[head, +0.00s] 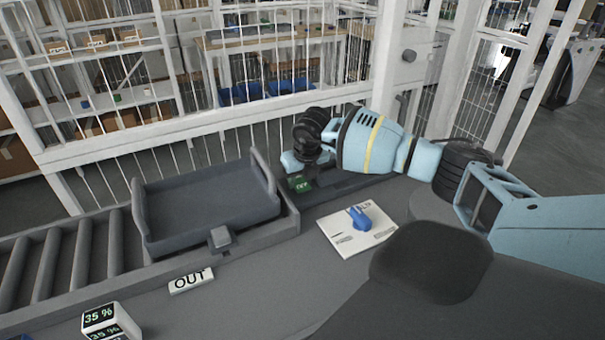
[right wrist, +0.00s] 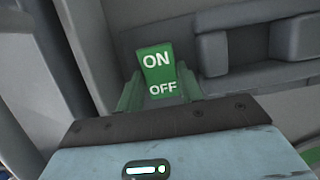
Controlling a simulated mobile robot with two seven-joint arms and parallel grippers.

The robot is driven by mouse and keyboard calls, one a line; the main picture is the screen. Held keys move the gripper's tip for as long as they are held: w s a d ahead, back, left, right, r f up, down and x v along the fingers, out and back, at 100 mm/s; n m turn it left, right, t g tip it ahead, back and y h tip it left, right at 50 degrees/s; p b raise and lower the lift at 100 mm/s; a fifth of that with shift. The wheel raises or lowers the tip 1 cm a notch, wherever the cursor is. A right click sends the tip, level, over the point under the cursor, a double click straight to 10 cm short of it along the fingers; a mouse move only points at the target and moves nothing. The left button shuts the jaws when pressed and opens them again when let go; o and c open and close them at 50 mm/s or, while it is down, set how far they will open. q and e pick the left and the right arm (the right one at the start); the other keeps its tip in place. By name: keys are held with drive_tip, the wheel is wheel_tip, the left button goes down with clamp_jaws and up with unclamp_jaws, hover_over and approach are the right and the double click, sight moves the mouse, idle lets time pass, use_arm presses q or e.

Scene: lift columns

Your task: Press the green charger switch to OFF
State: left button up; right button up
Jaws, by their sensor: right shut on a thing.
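The green charger switch (head: 299,184) sits at the back of the grey counter, beside the tray's right end. In the right wrist view the switch (right wrist: 157,71) shows white ON on its upper face and OFF on its lower face, with a bend between them. My right gripper (head: 307,168) is right at the switch, its arm coming in from the right. My left gripper is not in view.
A dark grey tray (head: 205,229) stands by the roller conveyor (head: 62,262). A white panel with a blue knob (head: 360,218) lies right of it. An OUT sign (head: 190,281) and a 35 % display (head: 100,318) are nearer. A white fence stands behind.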

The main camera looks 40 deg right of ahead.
drive_tip(key=shift+t, duration=0.3)
drive_tip(key=o, duration=0.7)
drive_tip(key=v, duration=0.8)
drive_tip(key=shift+f, duration=0.1)
drive_tip(key=shift+f, duration=0.1)
